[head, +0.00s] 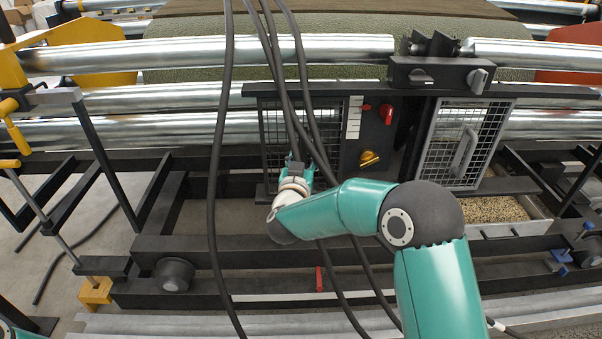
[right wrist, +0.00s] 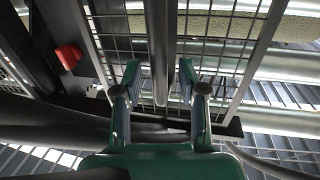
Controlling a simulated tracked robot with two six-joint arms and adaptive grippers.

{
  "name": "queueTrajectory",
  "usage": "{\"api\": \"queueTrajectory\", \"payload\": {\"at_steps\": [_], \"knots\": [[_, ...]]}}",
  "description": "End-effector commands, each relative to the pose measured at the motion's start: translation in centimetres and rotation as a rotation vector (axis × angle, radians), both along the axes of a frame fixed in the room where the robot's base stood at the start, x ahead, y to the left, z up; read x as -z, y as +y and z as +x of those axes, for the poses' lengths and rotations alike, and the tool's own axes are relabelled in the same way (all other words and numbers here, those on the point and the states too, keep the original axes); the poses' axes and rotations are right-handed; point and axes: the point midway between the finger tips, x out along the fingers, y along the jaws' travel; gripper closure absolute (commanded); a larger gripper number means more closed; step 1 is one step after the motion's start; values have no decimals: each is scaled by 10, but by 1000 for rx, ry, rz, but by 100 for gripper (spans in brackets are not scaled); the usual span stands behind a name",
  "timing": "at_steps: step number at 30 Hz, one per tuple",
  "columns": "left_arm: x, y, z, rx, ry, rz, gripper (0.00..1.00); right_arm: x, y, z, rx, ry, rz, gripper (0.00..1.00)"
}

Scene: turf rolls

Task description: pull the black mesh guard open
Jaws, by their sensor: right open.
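The black mesh guard (head: 275,125) is a dark-framed wire panel left of the control panel in the head view. Its mesh also shows in the right wrist view (right wrist: 215,50). My right gripper (head: 298,165) is in front of its lower part, with arm and cables partly hiding it. In the right wrist view my right gripper (right wrist: 160,85) is open, one finger on each side of a grey upright bar (right wrist: 160,45) that looks like a handle. I cannot tell whether the fingers touch the bar. My left gripper is not in view.
A second, grey-framed mesh guard (head: 465,145) with a handle stands to the right. Black cables (head: 222,150) hang in front. A tray of grains (head: 490,210) is at lower right.

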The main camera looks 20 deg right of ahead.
Motion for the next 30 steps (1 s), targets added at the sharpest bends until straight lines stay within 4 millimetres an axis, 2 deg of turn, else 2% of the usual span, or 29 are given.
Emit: {"api": "queueTrajectory", "payload": {"at_steps": [15,21,30], "knots": [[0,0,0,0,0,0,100,1,45,-84,-6,3,-1,59],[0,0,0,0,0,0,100,1,52,-99,-3,2,-1,59],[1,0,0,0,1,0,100,2,52,-101,-2,2,0,59]]}}
